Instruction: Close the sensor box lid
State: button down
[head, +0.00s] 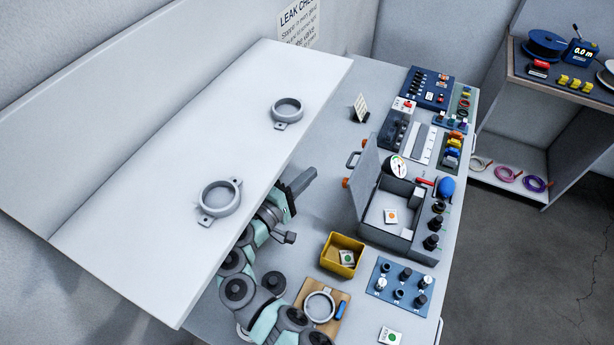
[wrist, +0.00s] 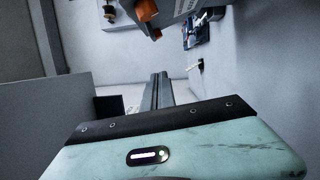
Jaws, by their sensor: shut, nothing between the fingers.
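The grey sensor box (head: 372,236) stands on the bench, right of centre in the head view. Its lid (head: 369,180) is open and stands roughly upright along the box's left side, with a handle and orange fittings on its outer face. Inside the box lies a white card with an orange dot (head: 391,216). My gripper (head: 304,180) is shut and empty, left of the lid and apart from it. In the wrist view, the closed fingers (wrist: 161,88) point toward a grey part with orange fittings (wrist: 147,10) at the top, which looks like the lid; most of it is cut off.
A white overhead panel (head: 180,160) with two grey rings covers the left and hides part of my arm. A yellow bin (head: 335,262) and a blue knob panel (head: 400,290) stand in front of the box. A small sign (head: 360,107) stands behind.

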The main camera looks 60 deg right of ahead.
aim_at(360, 175)
jog(key=s+d, duration=0.4)
jog(key=d, duration=0.3)
jog(key=shift+s+d+r+p, duration=0.2)
jog(key=shift+r+p, duration=0.1)
jog(key=shift+r, duration=0.1)
dwell(0.3)
